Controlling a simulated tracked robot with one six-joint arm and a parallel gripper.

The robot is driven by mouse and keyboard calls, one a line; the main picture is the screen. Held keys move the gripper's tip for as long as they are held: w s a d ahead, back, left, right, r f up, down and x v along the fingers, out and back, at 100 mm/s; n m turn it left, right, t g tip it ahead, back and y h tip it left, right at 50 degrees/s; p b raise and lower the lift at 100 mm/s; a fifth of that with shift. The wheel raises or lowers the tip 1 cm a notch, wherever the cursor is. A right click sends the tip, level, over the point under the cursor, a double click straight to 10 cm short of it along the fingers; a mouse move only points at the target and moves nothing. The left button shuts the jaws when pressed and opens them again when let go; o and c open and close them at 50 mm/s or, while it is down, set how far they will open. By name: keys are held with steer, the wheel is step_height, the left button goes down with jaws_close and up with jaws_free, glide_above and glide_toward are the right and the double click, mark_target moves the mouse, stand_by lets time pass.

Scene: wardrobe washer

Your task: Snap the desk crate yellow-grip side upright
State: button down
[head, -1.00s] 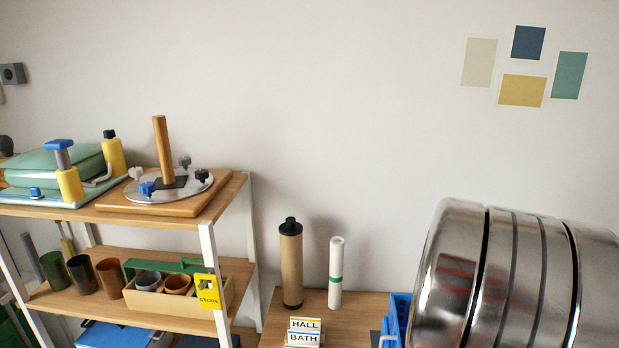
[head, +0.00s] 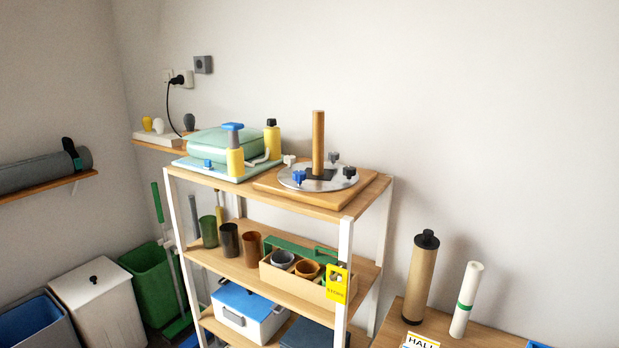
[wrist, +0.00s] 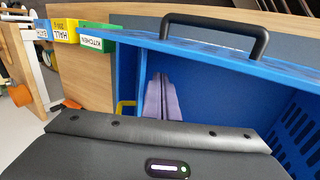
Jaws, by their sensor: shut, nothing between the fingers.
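The blue desk crate (wrist: 210,53) fills much of the wrist view. A black handle (wrist: 215,30) stands on its near-top blue rim, and a slotted blue wall (wrist: 300,130) is at the right. A small part of the yellow grip (wrist: 124,107) shows low at the left, partly hidden by the black body of my gripper. My gripper (wrist: 162,80) shows as two grey-purple fingers, shut together and empty, in front of the crate's blue interior. I cannot tell whether they touch it. In the head view, only a blue sliver (head: 537,345), likely the crate, shows at the bottom edge.
Label blocks, including a green KITCHEN one (wrist: 97,38), stand left of the crate. In the head view, a tan cylinder (head: 421,280) and a white roll (head: 466,300) stand on the desk. A loaded shelf rack (head: 345,245) stands left of it.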

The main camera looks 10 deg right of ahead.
steer(key=shift+s+d+r, duration=0.25)
steer(key=shift+s+d, duration=0.1)
stand_by(0.4)
